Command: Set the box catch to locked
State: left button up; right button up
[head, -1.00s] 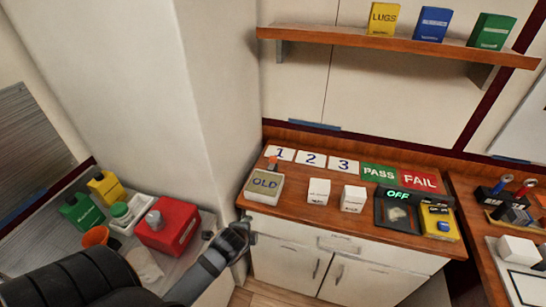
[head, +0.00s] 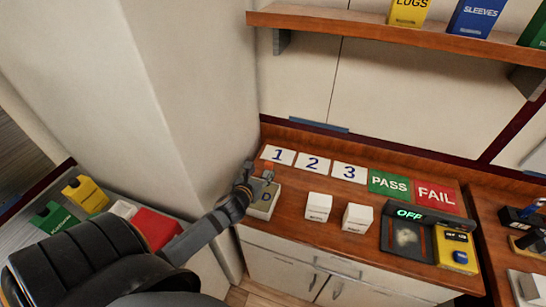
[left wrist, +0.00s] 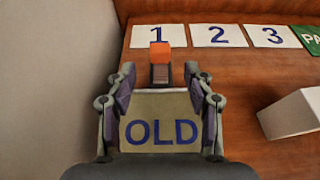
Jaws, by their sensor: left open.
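A pale grey box marked OLD (head: 265,205) sits at the left end of the wooden counter, and its top shows in the left wrist view (left wrist: 160,106). At its back end is an orange piece (left wrist: 166,57) on a dark base, which looks like the catch. In the head view a little of the orange shows behind my fingers. My left gripper (left wrist: 160,75) is open over the box. Its fingers are spread to either side, with the orange piece between and just beyond the tips. I cannot tell the catch's setting. My right gripper is not in view.
Number cards (head: 312,163) lie behind the box, with PASS and FAIL cards (head: 390,184) to the right. Two white blocks (head: 318,207) stand right of the box. A dark tray marked OFF (head: 407,238) and a yellow device (head: 457,250) are further right. A wall rises close at left.

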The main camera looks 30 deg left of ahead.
aim_at(268, 165)
pick_arm(q)
jog(key=shift+s+r, duration=0.1)
jog(key=shift+r, duration=0.2)
jog(key=shift+p+x, duration=0.4)
jog(key=shift+x, duration=0.5)
jog(key=x, duration=0.4)
jog(key=shift+w+f, duration=0.2)
jog(key=shift+w, duration=0.05)
jog(key=x, duration=0.3)
jog(key=shift+p, duration=0.3)
jog(key=shift+a, duration=0.1)
jog(key=shift+c, duration=0.4)
jog(key=c, duration=0.5)
grip_shut()
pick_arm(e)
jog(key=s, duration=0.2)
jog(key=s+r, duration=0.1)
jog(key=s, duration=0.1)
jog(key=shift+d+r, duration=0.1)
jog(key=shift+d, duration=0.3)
